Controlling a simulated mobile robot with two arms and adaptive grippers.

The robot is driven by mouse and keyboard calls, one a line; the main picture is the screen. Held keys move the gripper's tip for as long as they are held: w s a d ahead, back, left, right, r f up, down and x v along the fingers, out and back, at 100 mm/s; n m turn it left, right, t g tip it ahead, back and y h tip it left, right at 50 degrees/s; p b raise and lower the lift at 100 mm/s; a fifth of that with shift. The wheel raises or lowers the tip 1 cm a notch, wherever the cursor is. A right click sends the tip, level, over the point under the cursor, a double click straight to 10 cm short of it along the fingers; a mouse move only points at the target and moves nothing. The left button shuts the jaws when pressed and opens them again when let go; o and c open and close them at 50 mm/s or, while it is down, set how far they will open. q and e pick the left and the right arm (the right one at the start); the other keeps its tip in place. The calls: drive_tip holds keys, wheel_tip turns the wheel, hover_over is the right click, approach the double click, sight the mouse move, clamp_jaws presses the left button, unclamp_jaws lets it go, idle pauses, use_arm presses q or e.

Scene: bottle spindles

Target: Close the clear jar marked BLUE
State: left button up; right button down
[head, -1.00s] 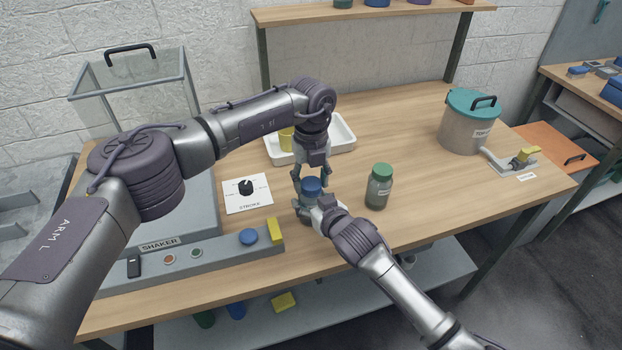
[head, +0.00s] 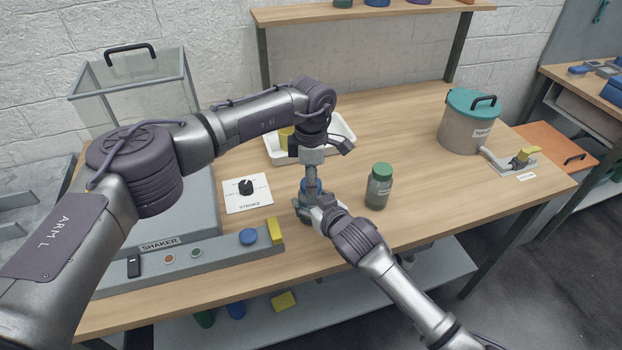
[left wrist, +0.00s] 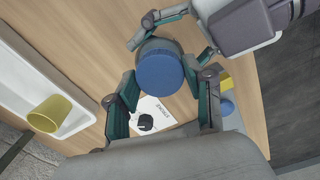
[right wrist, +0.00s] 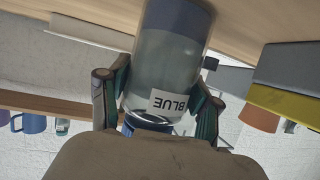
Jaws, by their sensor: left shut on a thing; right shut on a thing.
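The clear jar marked BLUE (right wrist: 165,62) stands on the table, with bluish contents and its label showing upside down in the right wrist view. Its blue lid (left wrist: 160,70) sits on the jar's top; I cannot tell how tight it is. My left gripper (head: 311,184) points down from above and is shut on the lid, one finger on each side. My right gripper (right wrist: 160,98) comes from the front and is shut on the jar's body below the lid. In the head view the grippers hide most of the jar.
A green-lidded jar (head: 379,188) stands close on the right. A white tray (head: 342,133) with a yellow cup (left wrist: 47,113) is behind. The shaker (head: 170,255) and a dial panel (head: 247,194) are on the left. A teal-lidded pot (head: 466,128) stands at the far right.

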use_arm(q)
drive_tip(key=o, duration=1.4)
drive_tip(key=shift+c, duration=0.2)
wheel_tip(320, 180, up, 12)
use_arm(e)
drive_tip(key=shift+c, duration=0.7)
unclamp_jaws()
drive_tip(key=shift+s+d, duration=0.1)
